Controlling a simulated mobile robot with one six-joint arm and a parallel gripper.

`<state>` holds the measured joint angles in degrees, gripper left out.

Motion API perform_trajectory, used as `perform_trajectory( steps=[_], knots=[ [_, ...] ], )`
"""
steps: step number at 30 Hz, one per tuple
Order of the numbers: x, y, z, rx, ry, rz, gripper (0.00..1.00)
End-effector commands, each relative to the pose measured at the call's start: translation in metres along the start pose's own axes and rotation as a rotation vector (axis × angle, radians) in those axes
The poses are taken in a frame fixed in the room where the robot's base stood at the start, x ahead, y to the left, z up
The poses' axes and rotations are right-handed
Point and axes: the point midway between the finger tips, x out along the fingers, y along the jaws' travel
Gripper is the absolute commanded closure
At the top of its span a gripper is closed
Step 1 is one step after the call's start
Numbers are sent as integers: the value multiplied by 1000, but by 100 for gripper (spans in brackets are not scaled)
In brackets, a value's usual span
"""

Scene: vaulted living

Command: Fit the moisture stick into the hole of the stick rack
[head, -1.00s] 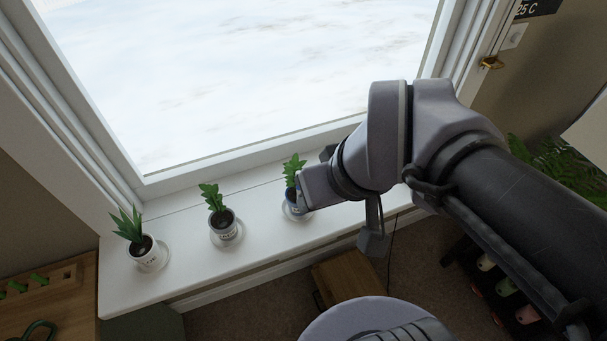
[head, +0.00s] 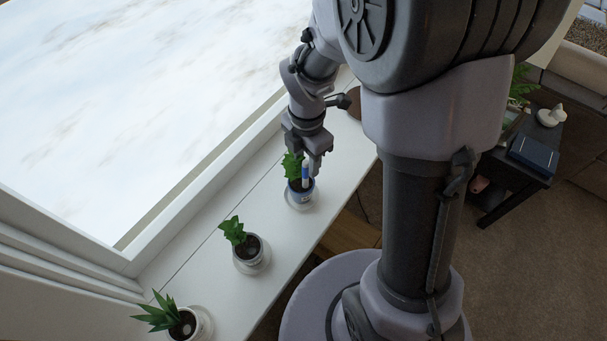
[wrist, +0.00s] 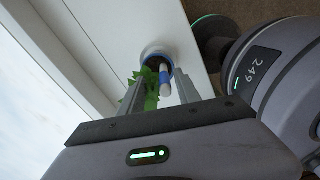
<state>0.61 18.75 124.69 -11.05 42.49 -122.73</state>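The moisture stick (head: 305,176), white with a blue part, stands upright in the soil of the far potted plant (head: 297,194) on the windowsill. It also shows in the wrist view (wrist: 164,78), beside the plant's green leaves. My gripper (head: 309,168) is just above this pot, pointing down. In the wrist view its two fingers (wrist: 162,85) are spread, with the stick between them and gaps visible, so it looks open. I cannot tell whether a finger touches the leaves. The stick rack is not in view now.
Two more potted plants, a middle one (head: 246,245) and a near one (head: 180,322), stand on the white sill (head: 215,290). The window is on the left. A dark side table (head: 515,175) with a blue item stands at the right.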

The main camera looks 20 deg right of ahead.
Motion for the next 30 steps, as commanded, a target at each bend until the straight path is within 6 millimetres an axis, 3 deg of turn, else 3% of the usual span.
perform_trajectory(
  steps=[5, 11, 17, 24, 30],
  knots=[
    [18, -2, -2, 1, 1, -1, 61],
    [57, -6, -7, 2, 1, -1, 61],
    [58, -6, -7, 2, 0, 0, 61],
    [57, -6, -7, 2, 0, 0, 100],
    [57, -6, -7, 2, 0, 0, 100]
  ],
)
